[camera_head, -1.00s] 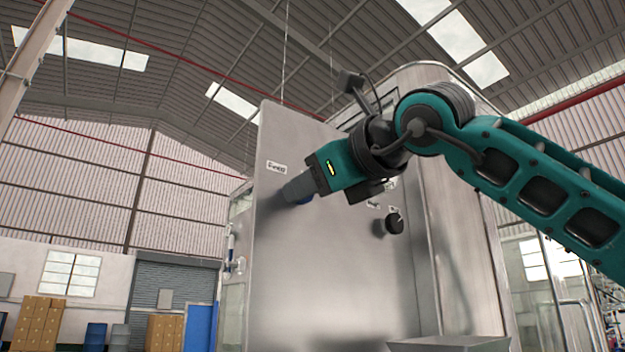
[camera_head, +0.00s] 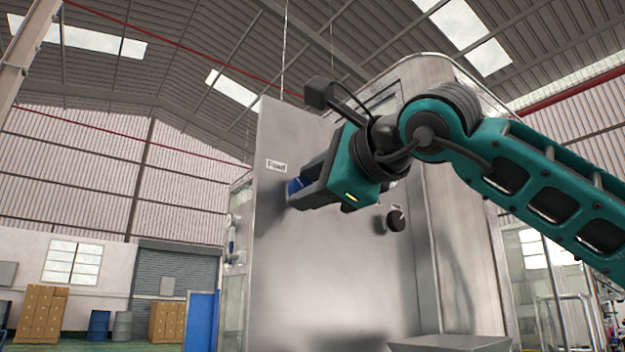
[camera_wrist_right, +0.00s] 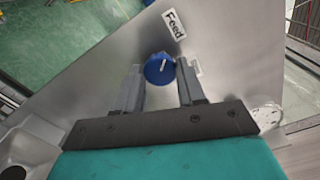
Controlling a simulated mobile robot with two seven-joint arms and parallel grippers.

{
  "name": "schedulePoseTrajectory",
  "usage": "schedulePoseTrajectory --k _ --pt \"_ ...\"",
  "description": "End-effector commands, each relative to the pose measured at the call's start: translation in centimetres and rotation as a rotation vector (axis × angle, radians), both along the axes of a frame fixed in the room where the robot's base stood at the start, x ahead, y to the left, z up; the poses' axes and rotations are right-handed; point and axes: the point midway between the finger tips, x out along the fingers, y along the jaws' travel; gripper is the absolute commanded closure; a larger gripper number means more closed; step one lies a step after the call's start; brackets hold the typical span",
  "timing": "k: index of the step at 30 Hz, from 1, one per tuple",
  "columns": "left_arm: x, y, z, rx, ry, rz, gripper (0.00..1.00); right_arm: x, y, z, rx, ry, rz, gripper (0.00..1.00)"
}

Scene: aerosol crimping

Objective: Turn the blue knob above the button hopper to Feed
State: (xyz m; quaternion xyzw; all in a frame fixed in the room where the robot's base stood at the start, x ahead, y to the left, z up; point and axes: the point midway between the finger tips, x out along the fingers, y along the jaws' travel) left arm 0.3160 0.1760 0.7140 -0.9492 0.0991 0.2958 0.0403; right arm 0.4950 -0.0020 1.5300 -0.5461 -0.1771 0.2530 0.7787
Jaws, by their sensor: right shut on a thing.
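The blue knob (camera_head: 294,187) sticks out of the upright steel panel (camera_head: 290,270). It also shows in the right wrist view (camera_wrist_right: 157,72), between the fingertips, with a short white mark slanting up and right on its face. My right gripper (camera_head: 302,188) is shut on the knob, one finger on each side; it also shows in the right wrist view (camera_wrist_right: 160,82). A "Feed" label (camera_head: 276,166) is just above the knob; it is readable in the right wrist view (camera_wrist_right: 174,24). A second label (camera_wrist_right: 196,67) is partly hidden by a finger. My left gripper is out of view.
A black knob (camera_head: 396,220) with a small label above it is on the same panel, lower right of my right gripper. A steel ledge (camera_head: 450,343) juts out at the bottom. Cardboard boxes (camera_head: 40,313) and drums stand far off at the left.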

Motion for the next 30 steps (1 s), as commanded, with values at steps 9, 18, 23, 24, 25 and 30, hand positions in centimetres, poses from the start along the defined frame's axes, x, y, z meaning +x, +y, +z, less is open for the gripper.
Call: schedulePoseTrajectory --k 9,18,23,24,25,30 --pt "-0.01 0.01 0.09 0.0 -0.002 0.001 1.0 -0.08 0.04 0.04 -0.022 -0.019 0.002 0.91" --pt "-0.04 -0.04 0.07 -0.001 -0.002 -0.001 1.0 -0.06 0.04 0.02 -0.023 -0.018 0.002 0.56" --pt "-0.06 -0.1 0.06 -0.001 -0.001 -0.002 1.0 -0.06 0.03 0.02 -0.022 -0.017 0.001 0.41" --pt "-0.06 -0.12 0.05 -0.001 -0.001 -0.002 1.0 -0.05 0.04 0.01 -0.022 -0.017 0.001 0.37" --pt "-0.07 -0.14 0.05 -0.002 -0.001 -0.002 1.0 -0.05 0.03 0.01 -0.022 -0.017 0.001 0.35" --pt "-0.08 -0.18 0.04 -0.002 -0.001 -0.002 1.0 -0.04 0.02 0.0 -0.022 -0.016 0.001 0.35"
